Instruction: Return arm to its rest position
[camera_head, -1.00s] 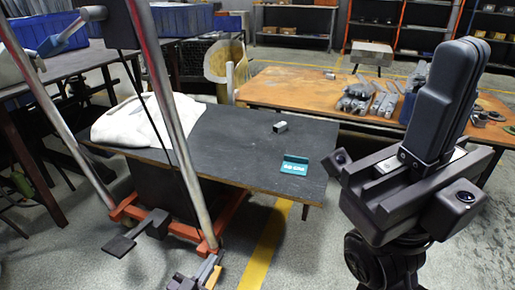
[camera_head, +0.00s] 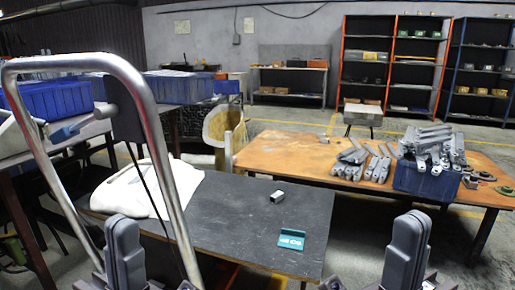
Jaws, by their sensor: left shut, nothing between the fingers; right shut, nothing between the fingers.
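My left gripper (camera_head: 124,228) is at the bottom left, fingers pointing up and pressed together, with nothing between them. My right gripper (camera_head: 411,226) is at the bottom right, also upright, shut and empty. Both are in front of the dark table (camera_head: 235,215) and apart from the things on it. The lower parts of both are cut off by the frame edge. A small grey metal bracket (camera_head: 277,197) lies on the dark table, with a teal piece (camera_head: 291,239) nearer its front right.
Grey brackets (camera_head: 378,168) lie on the orange-brown table (camera_head: 285,160) behind; more are heaped in a blue bin (camera_head: 420,182). A white cloth or bag (camera_head: 180,185) lies on the dark table's left. A metal tube frame (camera_head: 160,120) stands close at left. Shelves (camera_head: 390,65) are at the back.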

